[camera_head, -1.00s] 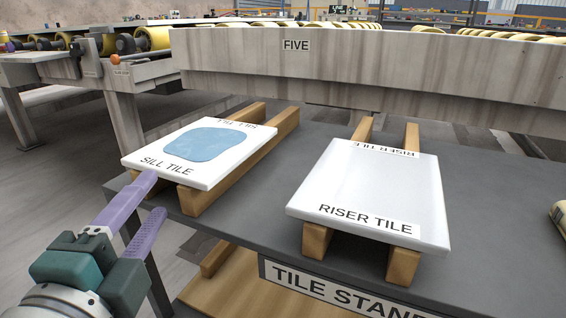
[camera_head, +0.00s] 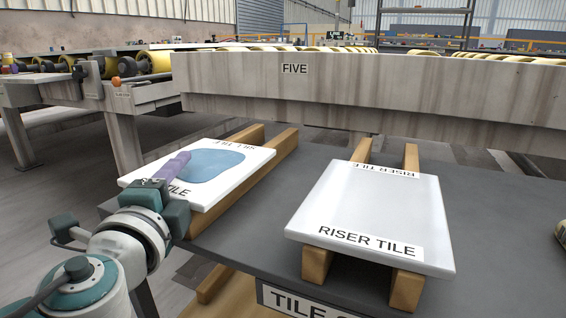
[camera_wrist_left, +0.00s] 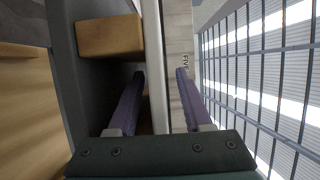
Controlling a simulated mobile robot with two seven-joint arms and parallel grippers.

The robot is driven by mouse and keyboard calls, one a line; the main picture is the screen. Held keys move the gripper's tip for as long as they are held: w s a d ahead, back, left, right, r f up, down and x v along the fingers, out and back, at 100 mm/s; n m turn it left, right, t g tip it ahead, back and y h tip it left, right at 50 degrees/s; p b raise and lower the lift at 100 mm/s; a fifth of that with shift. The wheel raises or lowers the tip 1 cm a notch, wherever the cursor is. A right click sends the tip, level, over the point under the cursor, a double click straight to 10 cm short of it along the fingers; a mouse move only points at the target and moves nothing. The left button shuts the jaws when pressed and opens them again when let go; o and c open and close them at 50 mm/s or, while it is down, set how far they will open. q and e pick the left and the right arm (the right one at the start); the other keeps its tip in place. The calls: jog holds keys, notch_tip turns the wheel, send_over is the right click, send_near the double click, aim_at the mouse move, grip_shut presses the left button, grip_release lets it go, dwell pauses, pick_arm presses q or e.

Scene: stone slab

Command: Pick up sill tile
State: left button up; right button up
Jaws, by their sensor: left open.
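The sill tile (camera_head: 246,160) is a white slab with a blue patch, lying flat on two wooden bearers (camera_head: 240,182) at the left of the tile stand. My left gripper (camera_head: 176,165) is at its near left edge, with one purple finger above the tile, covering part of the label. The other finger is hidden there. In the left wrist view the tile shows edge-on as a thin white strip (camera_wrist_left: 154,55) between the two spread fingers (camera_wrist_left: 160,80), with a gap on each side. My right gripper is not in view.
The riser tile (camera_head: 365,212) lies on its own bearers to the right. A grey stand (camera_head: 255,240) carries both tiles. A roller conveyor (camera_head: 120,95) is at the back left.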

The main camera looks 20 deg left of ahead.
pick_arm(q)
jog(key=shift+s, duration=0.15)
jog(key=shift+c, duration=0.3)
grip_shut()
jog(key=shift+r, duration=0.1)
dwell(0.8)
